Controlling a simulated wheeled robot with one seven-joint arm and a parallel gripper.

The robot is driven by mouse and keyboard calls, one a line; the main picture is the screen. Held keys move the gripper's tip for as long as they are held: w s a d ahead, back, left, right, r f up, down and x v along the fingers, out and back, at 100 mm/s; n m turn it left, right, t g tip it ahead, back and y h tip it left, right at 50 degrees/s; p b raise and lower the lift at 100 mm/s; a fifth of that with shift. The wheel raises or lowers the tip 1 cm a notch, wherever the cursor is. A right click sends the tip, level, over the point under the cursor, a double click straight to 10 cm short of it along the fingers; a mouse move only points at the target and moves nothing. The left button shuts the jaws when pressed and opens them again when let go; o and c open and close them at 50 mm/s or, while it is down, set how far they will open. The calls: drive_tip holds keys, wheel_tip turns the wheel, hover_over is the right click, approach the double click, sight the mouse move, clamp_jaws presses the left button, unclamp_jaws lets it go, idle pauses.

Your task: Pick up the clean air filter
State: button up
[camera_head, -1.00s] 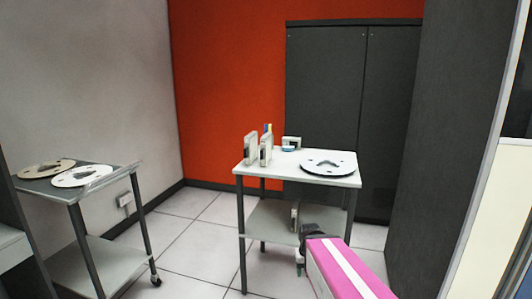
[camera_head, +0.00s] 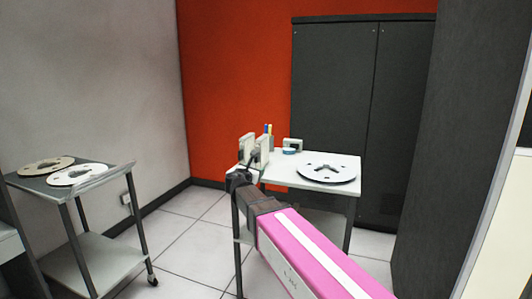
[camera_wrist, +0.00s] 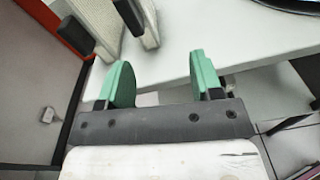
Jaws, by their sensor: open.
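Two upright, pale, thick panels that look like air filters stand side by side at the left end of the white table (camera_head: 285,172) in the head view: a left panel (camera_head: 246,146) and a right panel (camera_head: 263,150). I cannot tell which is the clean one. The wrist view shows them at the top left, the left panel (camera_wrist: 97,22) with a fine-textured face and the right panel (camera_wrist: 150,25) narrower. My gripper (camera_wrist: 163,82) is open and empty, its green pads apart, at the table's near left edge, just in front of the panels.
A pen holder (camera_head: 268,140), a small pale box (camera_head: 292,144) and a blue tape roll (camera_head: 289,151) are at the back. A left cart (camera_head: 95,180) holds two reels. Dark cabinets (camera_head: 335,90) stand behind.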

sight(262, 153)
drive_tip(key=w+r, duration=0.1)
drive_tip(key=w, duration=0.1)
drive_tip(key=w+r+n+t, duration=0.1)
drive_tip(key=w+a+r+n, duration=0.1)
drive_tip(key=w, duration=0.1)
drive_tip(key=shift+w+a, duration=0.1)
drive_tip(key=shift+w, duration=0.2)
drive_tip(key=shift+d+x, duration=0.15)
drive_tip(key=shift+x, duration=1.3)
drive_tip(key=shift+d+x, duration=0.15)
drive_tip(key=shift+x, duration=1.35)
drive_tip(key=shift+s, duration=0.2)
drive_tip(key=shift+c, duration=0.3)
drive_tip(key=c, duration=1)
